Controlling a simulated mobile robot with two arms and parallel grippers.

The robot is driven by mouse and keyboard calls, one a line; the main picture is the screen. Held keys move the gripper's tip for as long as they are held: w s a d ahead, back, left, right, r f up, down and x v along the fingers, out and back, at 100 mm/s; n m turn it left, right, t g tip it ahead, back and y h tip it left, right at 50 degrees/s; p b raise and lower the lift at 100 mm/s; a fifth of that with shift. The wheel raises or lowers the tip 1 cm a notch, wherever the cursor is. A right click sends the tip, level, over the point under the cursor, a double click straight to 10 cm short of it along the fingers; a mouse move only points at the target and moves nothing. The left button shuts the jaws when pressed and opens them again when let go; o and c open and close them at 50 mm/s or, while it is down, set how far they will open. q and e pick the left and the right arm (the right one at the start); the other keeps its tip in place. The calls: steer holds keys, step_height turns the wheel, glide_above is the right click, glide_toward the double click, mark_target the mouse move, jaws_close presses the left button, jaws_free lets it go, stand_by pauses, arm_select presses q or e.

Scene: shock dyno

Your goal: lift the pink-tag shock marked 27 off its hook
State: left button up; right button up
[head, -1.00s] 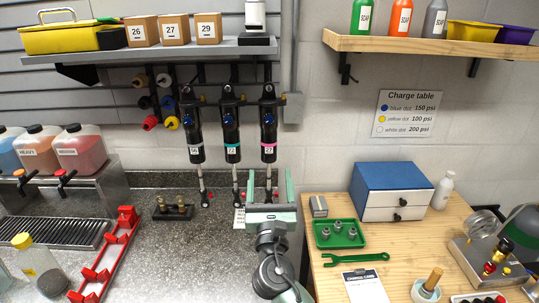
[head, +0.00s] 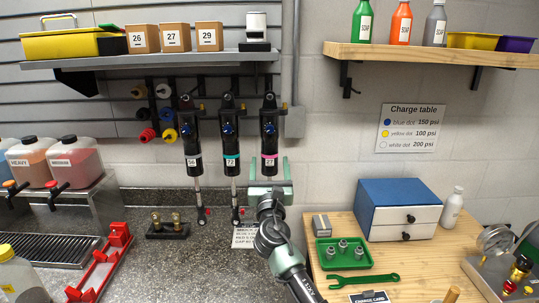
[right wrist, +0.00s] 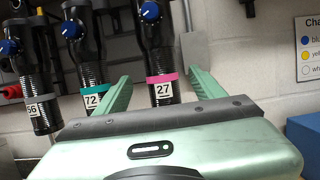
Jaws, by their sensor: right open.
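The pink-tag shock marked 27 (head: 269,138) hangs upright at the right end of a row of three black shocks below the grey shelf. It also shows in the right wrist view (right wrist: 159,60), with its pink band and white 27 label. My right gripper (head: 270,165) is open, with its green fingers on either side of the shock's lower body. In the right wrist view the fingertips (right wrist: 158,82) stand left and right of the label, and no contact shows. The shock's lower rod is hidden behind the gripper. My left gripper is not in view.
The teal-tag shock marked 72 (head: 231,138) hangs close to the left, and another shock (head: 192,142) beyond it. A vertical grey conduit (head: 294,90) runs just right. Below are a grey counter (head: 190,265) and a wooden bench (head: 330,225) with a blue drawer box (head: 398,205).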

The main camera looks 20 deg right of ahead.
mark_target(270, 155)
steer(key=b+x, duration=0.3)
steer(key=x, duration=0.3)
steer(key=shift+w+d, duration=0.15)
steer(key=shift+w, duration=0.25)
steer(key=shift+w+d+r, duration=0.15)
steer(key=shift+w+r, duration=0.2)
steer(key=shift+w, duration=0.1)
jaws_close()
steer(key=c, duration=0.5)
jaws_free()
steer(key=shift+r, duration=0.3)
steer(key=shift+f, duration=0.15)
jaws_close()
